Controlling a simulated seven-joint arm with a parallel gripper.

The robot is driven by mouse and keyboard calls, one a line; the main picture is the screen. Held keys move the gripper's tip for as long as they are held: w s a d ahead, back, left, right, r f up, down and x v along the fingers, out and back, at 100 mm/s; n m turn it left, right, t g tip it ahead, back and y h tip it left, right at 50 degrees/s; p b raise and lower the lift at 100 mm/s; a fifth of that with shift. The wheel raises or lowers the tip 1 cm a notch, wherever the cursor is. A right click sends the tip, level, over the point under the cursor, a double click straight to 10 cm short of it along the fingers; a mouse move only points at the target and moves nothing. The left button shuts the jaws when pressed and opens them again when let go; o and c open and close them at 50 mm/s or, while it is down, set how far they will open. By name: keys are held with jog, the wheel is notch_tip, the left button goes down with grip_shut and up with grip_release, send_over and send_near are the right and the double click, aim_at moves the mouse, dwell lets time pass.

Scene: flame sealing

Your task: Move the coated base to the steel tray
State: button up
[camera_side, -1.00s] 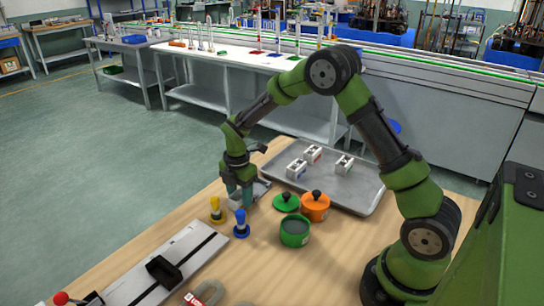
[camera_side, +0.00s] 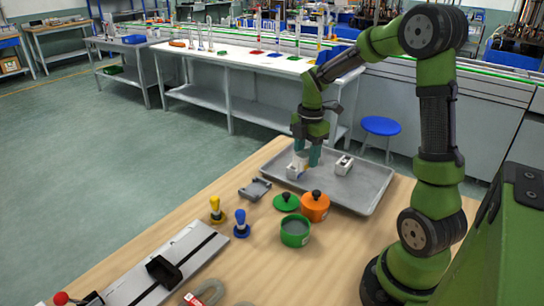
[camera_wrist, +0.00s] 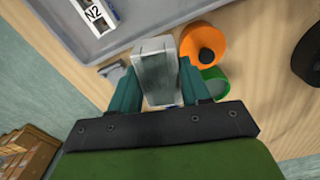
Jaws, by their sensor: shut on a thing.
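My gripper (camera_side: 307,158) is above the left part of the steel tray (camera_side: 370,190), pointing down. In the wrist view, its teal fingers (camera_wrist: 157,85) are shut on a grey block, the coated base (camera_wrist: 157,72). In the side view the fingers and a white block (camera_side: 295,171) overlap, so I cannot tell how far the held base is above the tray. Another white block (camera_side: 344,164) sits on the tray to the right. A block marked N2 (camera_wrist: 97,17) lies on the tray in the wrist view.
A grey holder (camera_side: 255,189) stands empty on the wooden table. An orange lidded pot (camera_side: 315,208), a green lid (camera_side: 286,203) and an open green pot (camera_side: 295,232) stand in front of the tray. Yellow (camera_side: 217,210) and blue (camera_side: 241,225) handled stamps are further left. The tray's right part is clear.

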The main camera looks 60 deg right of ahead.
jog(key=s+f, duration=0.2)
jog(key=s, duration=0.3)
jog(key=s+a+f+n, duration=0.1)
jog(key=s+f, duration=0.1)
jog(key=s, duration=0.4)
jog(key=s+a+f+n, duration=0.1)
jog(key=s+f, duration=0.1)
jog(key=s, duration=0.3)
jog(key=shift+s+a+g, duration=0.1)
jog(key=shift+s+g, duration=0.2)
jog(key=shift+f+n, duration=0.15)
jog(key=shift+n, duration=0.15)
send_over(329, 188)
jog(key=shift+s+a+f, duration=0.2)
jog(key=shift+s+f, duration=0.05)
jog(key=shift+f, duration=0.4)
jog(key=f, duration=0.2)
jog(key=shift+w+d+f, duration=0.3)
jog(key=shift+f, duration=0.55)
jog(key=shift+f, duration=0.15)
jog(key=o, duration=1.1)
jog(key=shift+c, duration=0.2)
